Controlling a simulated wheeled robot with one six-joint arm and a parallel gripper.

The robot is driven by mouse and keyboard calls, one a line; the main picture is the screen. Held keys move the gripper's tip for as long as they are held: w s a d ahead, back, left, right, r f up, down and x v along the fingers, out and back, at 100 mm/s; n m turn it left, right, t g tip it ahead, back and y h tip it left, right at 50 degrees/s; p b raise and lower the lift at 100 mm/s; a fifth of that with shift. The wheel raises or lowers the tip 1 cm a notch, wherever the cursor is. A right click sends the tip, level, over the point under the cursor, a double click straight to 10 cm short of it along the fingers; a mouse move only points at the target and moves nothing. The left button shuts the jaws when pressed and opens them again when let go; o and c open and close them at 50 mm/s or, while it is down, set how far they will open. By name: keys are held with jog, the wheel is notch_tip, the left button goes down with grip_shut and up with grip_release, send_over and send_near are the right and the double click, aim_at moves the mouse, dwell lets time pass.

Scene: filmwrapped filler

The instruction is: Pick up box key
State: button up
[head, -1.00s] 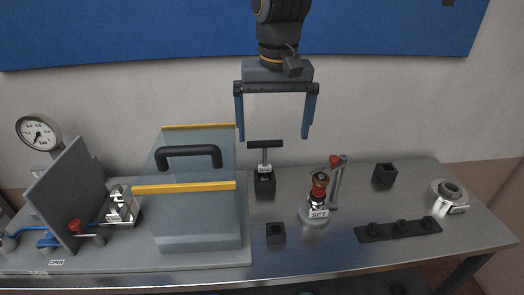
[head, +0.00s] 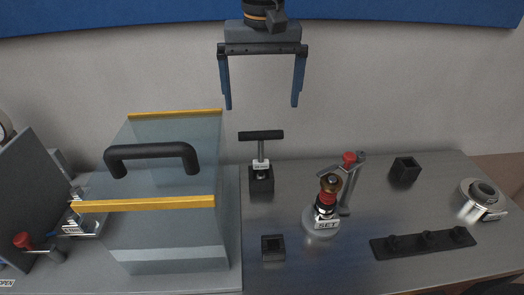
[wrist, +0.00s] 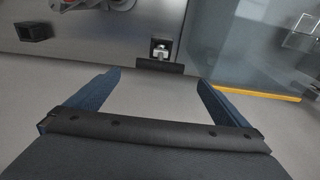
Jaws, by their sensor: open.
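The box key is the T-handled tool (head: 261,135), with a black crossbar and a metal shaft. It stands upright in a small black square holder (head: 261,183) towards the back of the bench, with a small white label on it. My gripper (head: 262,107) is open and empty, its two blue fingers pointing down. In the head view the fingertips appear above the crossbar, one to each side. In the wrist view the crossbar (wrist: 160,66) lies close ahead of the fingertips, between the two fingers. The lower end of the key is hidden in the holder.
A clear box with a black handle (head: 152,153) and yellow edges stands left of the key. A SET-labelled fitting (head: 325,208) stands to the right. An empty black socket (head: 273,248) is in front. Bare bench lies between them.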

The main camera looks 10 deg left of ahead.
aim_at(261, 144)
jog(key=f+b, duration=0.1)
jog(key=w+f, duration=0.1)
jog(key=f+b, duration=0.1)
jog(key=shift+w+f+b, duration=0.3)
jog(key=shift+w+f, duration=0.05)
jog(key=shift+f, duration=0.05)
jog(key=f, duration=0.2)
jog(key=f+p, duration=0.1)
jog(key=f, duration=0.3)
jog(key=shift+w+a+p, duration=0.15)
jog(key=shift+w+p, duration=0.15)
jog(key=shift+w, duration=0.05)
jog(key=shift+a+f+p, duration=0.15)
jog(key=shift+f+p, duration=0.85)
jog(key=shift+f, duration=1.75)
jog(key=shift+c, duration=0.4)
jog(key=c, duration=1.1)
